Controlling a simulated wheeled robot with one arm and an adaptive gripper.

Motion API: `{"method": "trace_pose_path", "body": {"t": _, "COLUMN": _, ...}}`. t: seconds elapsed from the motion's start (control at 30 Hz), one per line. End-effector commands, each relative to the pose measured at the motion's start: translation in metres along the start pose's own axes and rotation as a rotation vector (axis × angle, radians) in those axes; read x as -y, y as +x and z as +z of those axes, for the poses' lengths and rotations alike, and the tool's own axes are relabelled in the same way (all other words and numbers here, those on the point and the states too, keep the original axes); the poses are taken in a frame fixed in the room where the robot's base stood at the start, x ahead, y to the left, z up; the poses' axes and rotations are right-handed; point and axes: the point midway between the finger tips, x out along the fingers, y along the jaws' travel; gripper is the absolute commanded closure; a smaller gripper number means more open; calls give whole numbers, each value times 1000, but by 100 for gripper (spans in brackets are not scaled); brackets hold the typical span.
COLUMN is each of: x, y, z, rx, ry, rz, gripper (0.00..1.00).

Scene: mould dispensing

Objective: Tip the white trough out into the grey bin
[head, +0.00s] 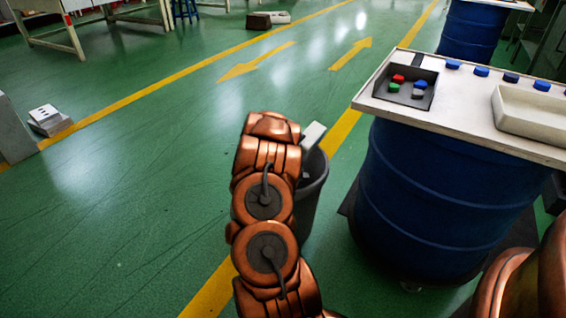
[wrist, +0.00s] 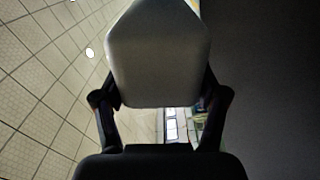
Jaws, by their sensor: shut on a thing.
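The white trough (head: 313,136) shows as a pale edge just right of my wrist in the head view, steeply tilted at the mouth of the grey bin (head: 311,195). In the wrist view the trough (wrist: 160,50) fills the upper middle. My gripper (wrist: 161,98) is shut on it, with one finger at each side. My arm hides the gripper and much of the bin in the head view. The inside of the trough and the inside of the bin cannot be seen.
A white board (head: 470,125) on a blue drum (head: 430,200) stands right of the bin. It bears a dark tray (head: 379,90) of coloured pieces, several blue caps and a cream tray (head: 530,128).

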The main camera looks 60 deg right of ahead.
Motion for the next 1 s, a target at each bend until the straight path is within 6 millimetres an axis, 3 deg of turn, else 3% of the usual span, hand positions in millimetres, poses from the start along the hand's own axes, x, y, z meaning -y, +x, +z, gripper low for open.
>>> {"method": "trace_pose_path", "body": {"t": 0.07, "x": -3, "y": 0, "z": 8, "rx": 3, "ry": 50, "rz": -1, "gripper": 65}}
{"method": "trace_pose_path", "body": {"t": 0.27, "x": -17, "y": -6, "z": 6, "rx": 0, "ry": 205, "rz": -5, "gripper": 65}}
{"method": "trace_pose_path", "body": {"t": 0.8, "x": -51, "y": 0, "z": 13, "rx": 2, "ry": 659, "rz": -1, "gripper": 65}}
{"method": "trace_pose_path", "body": {"t": 1.0, "x": -63, "y": 1, "z": 30, "rx": 2, "ry": 823, "rz": 3, "gripper": 65}}
